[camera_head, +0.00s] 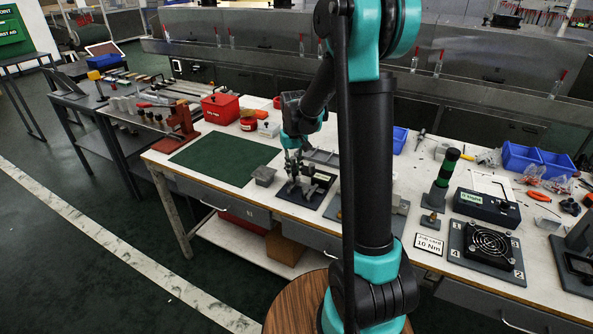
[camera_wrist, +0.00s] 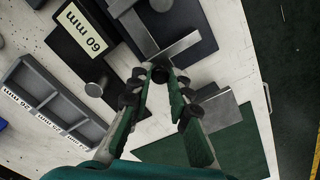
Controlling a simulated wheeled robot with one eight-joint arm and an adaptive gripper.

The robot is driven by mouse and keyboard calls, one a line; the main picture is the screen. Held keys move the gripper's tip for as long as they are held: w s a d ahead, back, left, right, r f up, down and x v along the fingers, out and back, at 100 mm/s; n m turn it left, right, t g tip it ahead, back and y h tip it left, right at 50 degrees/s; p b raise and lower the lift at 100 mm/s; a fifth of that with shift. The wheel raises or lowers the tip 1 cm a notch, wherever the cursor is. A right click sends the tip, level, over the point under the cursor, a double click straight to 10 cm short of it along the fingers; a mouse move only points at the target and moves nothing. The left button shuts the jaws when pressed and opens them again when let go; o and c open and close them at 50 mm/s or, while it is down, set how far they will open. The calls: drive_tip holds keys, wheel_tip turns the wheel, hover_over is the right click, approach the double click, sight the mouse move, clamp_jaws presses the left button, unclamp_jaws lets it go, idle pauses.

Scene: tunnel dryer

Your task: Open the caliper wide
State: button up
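The caliper (camera_wrist: 175,47), a flat grey metal tool with a long beam and a crosswise jaw, lies on a dark base plate at the top of the wrist view. My gripper (camera_wrist: 161,74) reaches down to it, its two green-padded fingers slanting together with a narrow gap at the tips. A small dark part shows between the tips, beside the jaw; I cannot tell whether the fingers press on it. In the head view my gripper (camera_head: 292,155) is low over the dark plate (camera_head: 313,193) on the bench, and largely hides the caliper.
A "60 mm" block (camera_wrist: 82,30) and a grey labelled tray (camera_wrist: 50,97) lie left of my gripper in the wrist view. A green mat (camera_head: 223,157) and a small grey box (camera_head: 263,176) are left in the head view. A fan (camera_head: 488,243) stands right.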

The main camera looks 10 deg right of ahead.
sight(294, 172)
drive_tip(key=o, duration=0.4)
drive_tip(key=shift+o, duration=0.2)
wheel_tip(294, 172, up, 12)
idle(0.4)
drive_tip(key=s+d+f+t, duration=0.1)
drive_tip(key=s+f, duration=0.3)
drive_tip(key=s, duration=0.4)
drive_tip(key=s+d+f+m+t, duration=0.1)
drive_tip(key=s+d+f, duration=0.2)
drive_tip(key=s, duration=0.5)
drive_tip(key=s+d+f+t, duration=0.2)
drive_tip(key=s+d+f, duration=0.1)
drive_tip(key=s+f, duration=0.3)
drive_tip(key=shift+s+m, duration=0.4)
drive_tip(key=shift+s, duration=0.7)
